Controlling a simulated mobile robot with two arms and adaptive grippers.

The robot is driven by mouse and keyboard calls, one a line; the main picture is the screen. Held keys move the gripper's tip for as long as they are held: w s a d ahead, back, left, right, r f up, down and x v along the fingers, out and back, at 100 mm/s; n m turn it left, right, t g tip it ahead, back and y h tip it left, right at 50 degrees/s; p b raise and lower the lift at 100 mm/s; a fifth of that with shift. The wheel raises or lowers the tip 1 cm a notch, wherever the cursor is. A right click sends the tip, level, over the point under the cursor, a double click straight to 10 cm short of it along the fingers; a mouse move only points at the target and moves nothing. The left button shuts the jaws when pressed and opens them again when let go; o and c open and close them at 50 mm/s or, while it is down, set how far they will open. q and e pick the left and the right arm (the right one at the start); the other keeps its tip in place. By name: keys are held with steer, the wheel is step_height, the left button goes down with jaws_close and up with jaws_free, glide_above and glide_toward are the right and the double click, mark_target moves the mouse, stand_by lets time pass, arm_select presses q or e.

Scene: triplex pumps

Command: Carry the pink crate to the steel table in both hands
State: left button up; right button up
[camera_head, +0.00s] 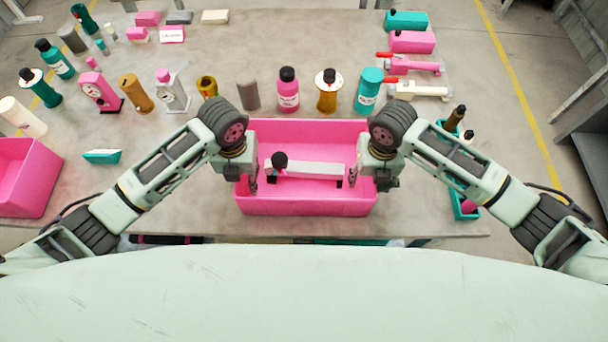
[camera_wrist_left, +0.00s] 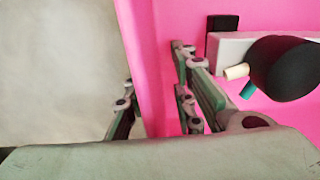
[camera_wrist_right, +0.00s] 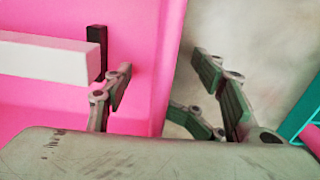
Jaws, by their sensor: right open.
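The pink crate (camera_head: 305,206) stands near the front edge of a grey table (camera_head: 210,210). It holds a white bar (camera_head: 318,169) with black feet and a black-headed part (camera_head: 279,160). My left gripper (camera_head: 247,178) is at its left wall; in the left wrist view its fingers (camera_wrist_left: 152,85) straddle that wall closely, and I cannot tell whether they press on it. My right gripper (camera_head: 367,180) is open at the right wall; in the right wrist view its fingers (camera_wrist_right: 160,72) are either side of the wall with gaps. No table is clearly identifiable as the steel one.
Bottles and pump parts, such as a pink bottle (camera_head: 288,92), stand behind the crate. Another pink crate (camera_head: 25,178) is at the left edge, with a teal piece (camera_head: 102,156) nearby. A teal bin (camera_head: 463,205) is at the right. Grey shelving (camera_head: 590,150) stands beyond open floor (camera_head: 510,110).

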steer(key=shift+r, duration=0.2)
arm_select(q)
step_height(320, 180, up, 12)
arm_select(e)
step_height(320, 180, up, 12)
steer(key=shift+f, duration=0.2)
stand_by(0.8)
